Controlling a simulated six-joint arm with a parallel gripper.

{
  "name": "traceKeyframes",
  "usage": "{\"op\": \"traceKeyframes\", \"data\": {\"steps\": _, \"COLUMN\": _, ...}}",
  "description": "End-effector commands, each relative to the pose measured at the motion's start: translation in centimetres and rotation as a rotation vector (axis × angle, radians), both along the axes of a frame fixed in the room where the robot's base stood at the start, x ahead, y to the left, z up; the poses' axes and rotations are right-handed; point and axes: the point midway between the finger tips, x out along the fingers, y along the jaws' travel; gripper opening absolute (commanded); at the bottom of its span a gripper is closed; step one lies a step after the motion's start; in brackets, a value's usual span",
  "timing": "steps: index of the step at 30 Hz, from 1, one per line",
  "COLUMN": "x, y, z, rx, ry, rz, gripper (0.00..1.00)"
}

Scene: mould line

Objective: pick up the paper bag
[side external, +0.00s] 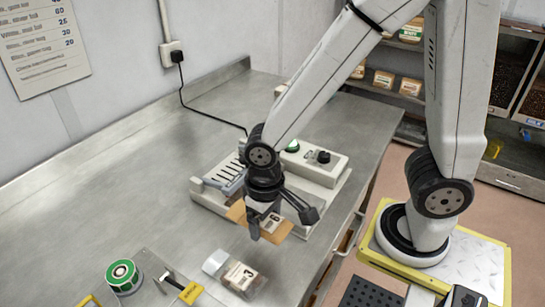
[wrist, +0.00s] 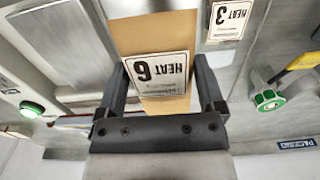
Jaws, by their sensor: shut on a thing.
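The paper bag is brown with a white HEAT label and shows in the side view (side external: 284,230). My gripper (side external: 263,222) is shut on it, with a finger on each side. In the wrist view the bag (wrist: 150,36) lies between the two fingers of my gripper (wrist: 161,72), its label facing the camera with the lettering upside down. The bag sits tilted beside the pale device. I cannot tell whether its lower edge touches the bench, as the gripper covers part of it.
A clear bag labelled 3 (side external: 240,277) lies on the metal bench (side external: 130,190) near the held bag. A pale device (side external: 325,172) with a knob and green button stands behind the gripper. A green round item (side external: 123,276) lies front left. The bench's left middle is clear.

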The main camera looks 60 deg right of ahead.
Motion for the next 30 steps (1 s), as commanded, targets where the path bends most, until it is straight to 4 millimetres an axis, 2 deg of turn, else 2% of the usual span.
{"op": "traceKeyframes", "data": {"steps": 7, "x": 0.01, "y": 0.00, "z": 1.05, "rx": 0.001, "ry": -0.001, "rz": 0.000, "gripper": 0.28}}
{"op": "traceKeyframes", "data": {"steps": 30, "x": 0.18, "y": -0.45, "z": 1.11, "rx": 0.000, "ry": 0.000, "rz": -0.001, "gripper": 0.28}}
